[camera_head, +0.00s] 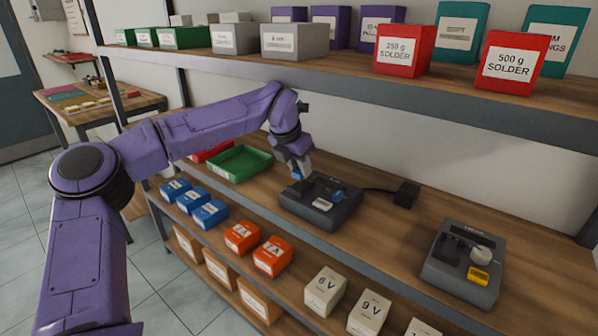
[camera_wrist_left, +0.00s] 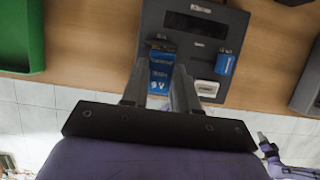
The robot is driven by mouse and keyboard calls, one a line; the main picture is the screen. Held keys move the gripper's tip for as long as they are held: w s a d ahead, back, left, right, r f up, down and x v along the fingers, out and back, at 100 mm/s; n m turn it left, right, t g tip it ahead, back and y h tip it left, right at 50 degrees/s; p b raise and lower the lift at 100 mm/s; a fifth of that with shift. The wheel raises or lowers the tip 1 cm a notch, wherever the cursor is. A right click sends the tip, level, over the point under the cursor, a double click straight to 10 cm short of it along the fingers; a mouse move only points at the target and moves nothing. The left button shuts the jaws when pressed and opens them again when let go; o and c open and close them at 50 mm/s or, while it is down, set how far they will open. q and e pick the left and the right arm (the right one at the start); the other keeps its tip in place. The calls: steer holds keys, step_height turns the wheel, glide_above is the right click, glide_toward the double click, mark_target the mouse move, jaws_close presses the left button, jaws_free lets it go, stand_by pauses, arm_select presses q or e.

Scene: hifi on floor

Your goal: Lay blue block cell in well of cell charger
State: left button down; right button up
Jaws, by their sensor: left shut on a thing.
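The blue block cell (camera_wrist_left: 161,72), marked 9 V, is between the fingers of my left gripper (camera_wrist_left: 160,93), which is shut on it. In the head view my left gripper (camera_head: 298,172) is at the back left part of the dark grey cell charger (camera_head: 318,218). The charger also shows in the wrist view (camera_wrist_left: 190,48), with a dark display panel. The held cell overlaps the charger's left side there; I cannot tell whether it touches the well.
A green tray (camera_head: 240,164) stands left of the charger, and a black power adapter (camera_head: 406,194) is to its right on a cable. Another grey device (camera_head: 462,265) with a yellow part is further right. A loaded upper shelf (camera_head: 350,78) overhangs behind.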

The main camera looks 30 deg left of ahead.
mark_target(297, 172)
arm_select(q)
step_height(297, 172, down, 3)
steer(key=shift+r+p, duration=0.1)
steer(key=shift+p, duration=0.2)
steer(key=shift+f, duration=0.35)
steer(key=c, duration=0.9)
jaws_free()
steer(key=shift+o, duration=0.2)
steer(key=shift+s+r, duration=0.15)
steer(key=shift+r, duration=0.35)
steer(key=b+v, duration=0.1)
steer(key=v, duration=0.3)
steer(key=s+b, duration=0.3)
steer(key=s, duration=0.9)
steer(key=shift+a+r+b, duration=0.15)
steer(key=shift+a+b, duration=0.2)
steer(key=shift+a, duration=0.15)
